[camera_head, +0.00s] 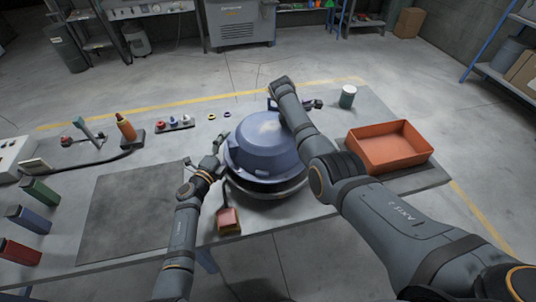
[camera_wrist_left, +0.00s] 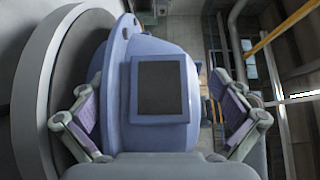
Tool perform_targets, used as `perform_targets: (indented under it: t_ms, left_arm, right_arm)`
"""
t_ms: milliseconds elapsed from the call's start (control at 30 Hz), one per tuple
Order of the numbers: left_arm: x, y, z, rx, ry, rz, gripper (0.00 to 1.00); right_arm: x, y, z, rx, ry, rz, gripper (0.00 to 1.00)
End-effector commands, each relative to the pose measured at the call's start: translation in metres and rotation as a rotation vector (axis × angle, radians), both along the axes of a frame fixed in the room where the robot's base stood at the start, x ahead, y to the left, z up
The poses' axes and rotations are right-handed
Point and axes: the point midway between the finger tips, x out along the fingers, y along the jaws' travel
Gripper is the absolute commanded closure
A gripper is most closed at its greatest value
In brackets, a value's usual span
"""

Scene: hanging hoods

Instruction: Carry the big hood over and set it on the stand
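The big hood (camera_head: 262,148) is a blue dome with a wide rim. It is directly above the round grey stand (camera_head: 268,190); I cannot tell whether they touch. My left gripper (camera_head: 218,152) is at the hood's left side. In the left wrist view, its fingers (camera_wrist_left: 160,120) are spread on both sides of a blue block with a dark panel (camera_wrist_left: 160,88) on the hood. The grey disc of the stand (camera_wrist_left: 35,85) shows at the left there. My right gripper (camera_head: 296,104) is at the hood's far right side, partly hidden by its own arm; its fingers are unclear.
A dark mat (camera_head: 130,215) lies bare at the left. A red-yellow brush-like item (camera_head: 228,220) is in front of the stand. Bottles and small parts line the back left.

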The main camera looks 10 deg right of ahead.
Motion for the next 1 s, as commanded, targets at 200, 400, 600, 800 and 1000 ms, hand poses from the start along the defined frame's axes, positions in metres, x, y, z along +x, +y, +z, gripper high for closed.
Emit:
perform_targets:
  t_ms: [200, 400, 600, 800, 1000]
  left_arm:
    - [-0.023, 0.011, -0.003, -0.004, 0.005, -0.006, 0.02]
    - [-0.063, 0.041, -0.003, 0.001, 0.004, -0.002, 0.02]
    - [-0.091, 0.061, -0.001, 0.0, 0.001, 0.0, 0.02]
    - [-0.099, 0.066, 0.0, -0.001, -0.001, 0.0, 0.02]
    - [-0.099, 0.066, -0.001, 0.0, 0.0, 0.0, 0.02]
  right_arm:
    - [0.0, 0.006, -0.001, 0.011, 0.001, 0.007, 0.36]
    - [0.0, 0.004, 0.0, 0.007, -0.001, 0.004, 0.36]
    - [0.001, 0.003, 0.001, 0.006, -0.002, 0.003, 0.36]
    - [0.001, 0.002, 0.001, 0.004, -0.003, 0.001, 0.36]
    - [0.001, 0.002, 0.001, 0.003, -0.003, 0.0, 0.32]
